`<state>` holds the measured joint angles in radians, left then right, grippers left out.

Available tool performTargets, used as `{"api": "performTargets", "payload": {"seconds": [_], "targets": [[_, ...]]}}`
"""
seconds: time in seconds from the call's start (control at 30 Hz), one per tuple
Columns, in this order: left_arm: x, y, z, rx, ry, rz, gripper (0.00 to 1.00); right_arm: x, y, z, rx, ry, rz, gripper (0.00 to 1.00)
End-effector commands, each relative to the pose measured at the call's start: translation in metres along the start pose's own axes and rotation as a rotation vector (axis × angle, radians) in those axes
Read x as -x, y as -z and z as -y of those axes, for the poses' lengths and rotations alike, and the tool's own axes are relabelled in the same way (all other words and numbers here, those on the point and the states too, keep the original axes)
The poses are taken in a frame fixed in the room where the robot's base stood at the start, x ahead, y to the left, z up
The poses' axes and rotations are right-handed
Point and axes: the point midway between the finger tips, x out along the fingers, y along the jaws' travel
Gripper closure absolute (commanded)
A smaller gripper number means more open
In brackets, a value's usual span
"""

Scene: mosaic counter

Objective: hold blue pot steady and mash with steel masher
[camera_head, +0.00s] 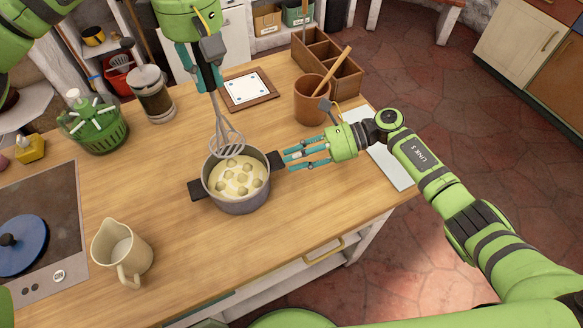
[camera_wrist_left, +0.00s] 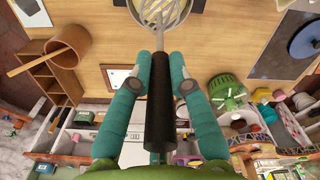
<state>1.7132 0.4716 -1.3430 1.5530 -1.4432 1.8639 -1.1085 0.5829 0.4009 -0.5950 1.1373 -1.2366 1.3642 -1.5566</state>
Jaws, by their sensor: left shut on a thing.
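The pot (camera_head: 236,203), grey-blue with two dark side handles, stands on the wooden counter and holds pale chunks in a creamy mash (camera_head: 238,178). My left gripper (camera_head: 207,80) is shut on the black handle of the steel masher (camera_head: 224,128), also seen in the left wrist view (camera_wrist_left: 160,105). The masher hangs upright with its wire head over the pot's back part; whether it touches the mash is unclear. My right gripper (camera_head: 287,160) comes in from the right, its fingers apart, tips at the pot's right handle (camera_head: 276,161). Contact there is unclear.
A cream jug (camera_head: 122,252) and a hob with a blue lid (camera_head: 22,243) are at the left. A brown utensil crock (camera_head: 312,100), a wooden divided box (camera_head: 340,75) and a framed tile (camera_head: 246,90) stand behind. The counter in front of the pot is clear.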

Motion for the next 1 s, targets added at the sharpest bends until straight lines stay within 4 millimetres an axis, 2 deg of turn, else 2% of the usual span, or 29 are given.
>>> {"api": "performTargets", "payload": {"seconds": [0.1,0.23,0.43,0.8,1.0], "targets": [[0.001,0.0,0.0,0.0,-0.001,0.0,1.0,-0.013,-0.004,-0.02,0.078,-0.148,-0.069,0.68],[0.001,0.0,0.0,0.0,-0.001,0.0,1.0,-0.02,-0.003,-0.031,0.109,-0.216,-0.101,0.68],[0.001,0.0,0.0,0.0,-0.001,0.0,1.0,-0.043,-0.001,-0.038,0.112,-0.227,-0.102,0.68],[0.001,0.0,0.0,0.0,-0.001,0.0,1.0,-0.11,0.007,-0.052,0.11,-0.223,-0.1,0.68],[0.001,0.0,0.0,0.0,-0.001,0.0,1.0,-0.129,0.01,-0.056,0.109,-0.221,-0.102,0.68]]}}
